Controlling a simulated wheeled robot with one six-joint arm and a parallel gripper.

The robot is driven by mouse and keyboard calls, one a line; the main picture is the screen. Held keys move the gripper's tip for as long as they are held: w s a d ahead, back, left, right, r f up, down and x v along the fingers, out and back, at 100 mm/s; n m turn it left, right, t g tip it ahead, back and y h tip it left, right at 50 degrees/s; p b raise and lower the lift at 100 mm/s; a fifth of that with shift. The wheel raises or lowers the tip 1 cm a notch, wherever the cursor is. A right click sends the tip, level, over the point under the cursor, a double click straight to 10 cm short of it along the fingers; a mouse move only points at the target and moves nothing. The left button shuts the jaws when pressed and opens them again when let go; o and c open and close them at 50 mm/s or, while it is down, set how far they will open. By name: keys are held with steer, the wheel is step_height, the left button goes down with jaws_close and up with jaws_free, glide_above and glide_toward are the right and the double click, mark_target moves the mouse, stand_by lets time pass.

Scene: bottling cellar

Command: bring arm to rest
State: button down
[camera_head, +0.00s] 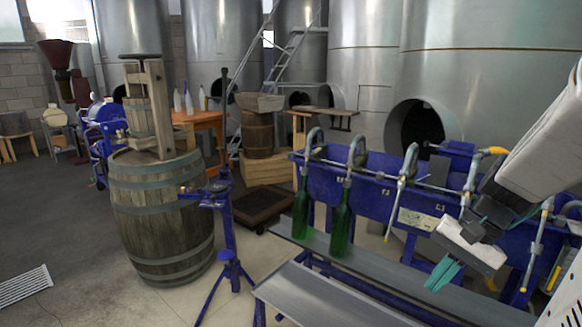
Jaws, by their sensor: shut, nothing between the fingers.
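My gripper (442,275) hangs at the right of the head view, with its teal fingers pointing down and to the left. Its fingers are shut and hold nothing. It is in front of the blue bottle filler (378,180), above the right part of the filler's grey shelf (400,283). A green bottle (301,208) stands upright on this shelf under a filling spout. A second green bottle (342,224) stands to its right under another spout. Both bottles are apart from my gripper.
A wooden barrel (163,222) with a small press (147,110) on top stands at the left. A blue tripod stand (229,240) is between barrel and filler. Large steel tanks (490,75) line the back. A white floor grate (24,286) lies at the lower left.

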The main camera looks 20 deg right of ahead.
steer(key=s+a+r+n+h, duration=0.2)
steer(key=a+r+n, duration=0.1)
steer(key=a+n, duration=0.2)
steer(key=s+a+r+n+h, duration=0.2)
steer(key=a+n, duration=0.4)
steer(key=a, duration=0.3)
steer(key=shift+a+r+h, duration=0.3)
steer(key=shift+r+h, duration=0.2)
steer(key=shift+h, duration=0.1)
